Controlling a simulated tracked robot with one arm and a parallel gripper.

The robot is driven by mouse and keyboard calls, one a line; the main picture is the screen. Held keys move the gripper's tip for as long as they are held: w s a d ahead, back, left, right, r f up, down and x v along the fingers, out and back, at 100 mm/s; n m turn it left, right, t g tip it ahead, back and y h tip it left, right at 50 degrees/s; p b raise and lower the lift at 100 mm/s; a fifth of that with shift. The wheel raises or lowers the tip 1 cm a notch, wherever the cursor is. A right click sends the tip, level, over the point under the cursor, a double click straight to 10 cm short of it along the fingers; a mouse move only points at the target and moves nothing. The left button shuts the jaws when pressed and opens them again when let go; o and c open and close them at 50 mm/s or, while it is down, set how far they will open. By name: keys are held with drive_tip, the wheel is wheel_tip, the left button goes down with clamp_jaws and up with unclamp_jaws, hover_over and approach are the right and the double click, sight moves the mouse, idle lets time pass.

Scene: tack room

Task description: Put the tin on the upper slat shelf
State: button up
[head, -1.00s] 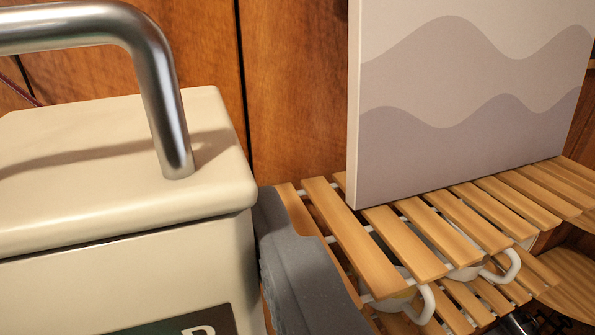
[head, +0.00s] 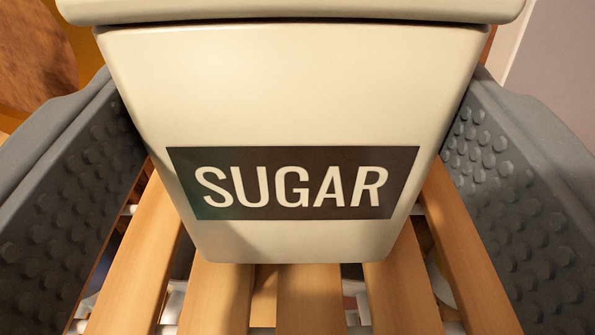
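The tin (head: 300,95) is cream, with a dark label reading SUGAR and a lid cut off by the top edge of the head view. My gripper (head: 297,150) has a grey, studded finger on each side of the tin. Both fingers run up to the tin's sides with no clear gap, so it looks gripped. The tin is upright above the wooden slats of a shelf (head: 145,265). Its lower edge appears at or just above them; I cannot tell whether it touches. The fingertips and the tin's far side are hidden.
Pale shapes show below through the gaps between the slats. A pale, mauve panel (head: 555,60) stands at the upper right. Brown wood (head: 35,50) shows at the upper left. Bare slats lie in front of the tin.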

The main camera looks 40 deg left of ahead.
drive_tip(key=shift+s+f, duration=0.2)
drive_tip(key=shift+f, duration=0.2)
drive_tip(key=shift+f+b, duration=0.15)
drive_tip(key=shift+b, duration=0.2)
drive_tip(key=o, duration=1.4)
drive_tip(key=shift+w, duration=0.1)
drive_tip(key=shift+o, duration=0.2)
drive_tip(key=b+v, duration=0.1)
drive_tip(key=v, duration=1.1)
